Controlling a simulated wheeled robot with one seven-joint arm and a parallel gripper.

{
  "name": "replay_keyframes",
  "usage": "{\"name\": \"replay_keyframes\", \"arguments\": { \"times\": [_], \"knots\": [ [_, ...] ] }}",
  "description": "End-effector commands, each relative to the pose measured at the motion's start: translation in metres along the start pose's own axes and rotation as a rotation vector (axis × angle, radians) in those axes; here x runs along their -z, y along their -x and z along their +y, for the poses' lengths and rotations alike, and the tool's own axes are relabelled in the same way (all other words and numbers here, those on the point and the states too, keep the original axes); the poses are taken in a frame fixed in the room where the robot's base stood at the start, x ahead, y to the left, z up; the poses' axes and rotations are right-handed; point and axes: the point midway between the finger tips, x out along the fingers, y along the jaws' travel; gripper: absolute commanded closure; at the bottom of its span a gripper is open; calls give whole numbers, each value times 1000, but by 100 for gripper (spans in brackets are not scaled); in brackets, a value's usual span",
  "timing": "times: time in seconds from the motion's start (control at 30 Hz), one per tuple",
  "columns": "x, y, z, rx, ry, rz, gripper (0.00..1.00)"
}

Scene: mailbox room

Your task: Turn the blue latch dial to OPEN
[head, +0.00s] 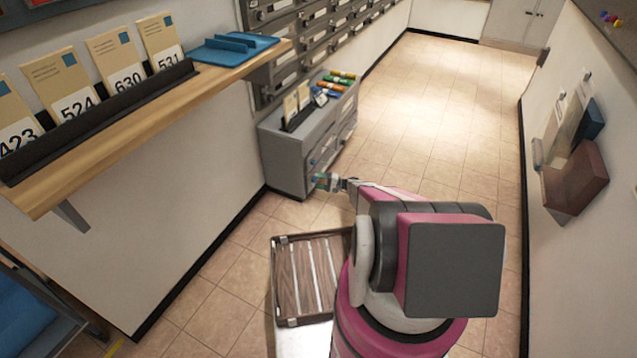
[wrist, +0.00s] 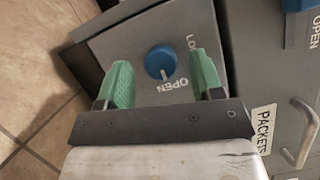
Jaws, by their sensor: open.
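The round blue latch dial (wrist: 160,61) sits on a grey panel in the wrist view. A short white mark on it points toward the picture's bottom, close to the start of the OPEN label (wrist: 173,84). A partly hidden label beginning "LO" (wrist: 192,42) is at the upper right. My gripper (wrist: 159,68) has two green fingers spread apart, one to each side of the dial in the picture. I cannot tell whether either finger touches it. In the head view my gripper (head: 324,182) is at the front of the grey cabinet (head: 285,160); the dial is not clear there.
A PACKETS label (wrist: 263,130) and a metal handle (wrist: 301,135) are right of the dial. A slatted wooden tray (head: 308,275) is below my arm. A wooden shelf (head: 150,107) with numbered envelopes is at left. Tiled floor is clear beyond the cabinet.

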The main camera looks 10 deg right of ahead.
Motion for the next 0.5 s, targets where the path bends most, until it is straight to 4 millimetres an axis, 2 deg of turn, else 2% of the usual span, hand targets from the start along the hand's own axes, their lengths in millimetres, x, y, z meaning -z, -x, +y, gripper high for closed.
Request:
{"name": "replay_keyframes", "arguments": {
  "times": [0.3, 0.5],
  "knots": [
    [1, 58, 0, 1, 0, 2, 39],
    [1, 87, 0, 0, 0, 1, 39]
  ]
}}
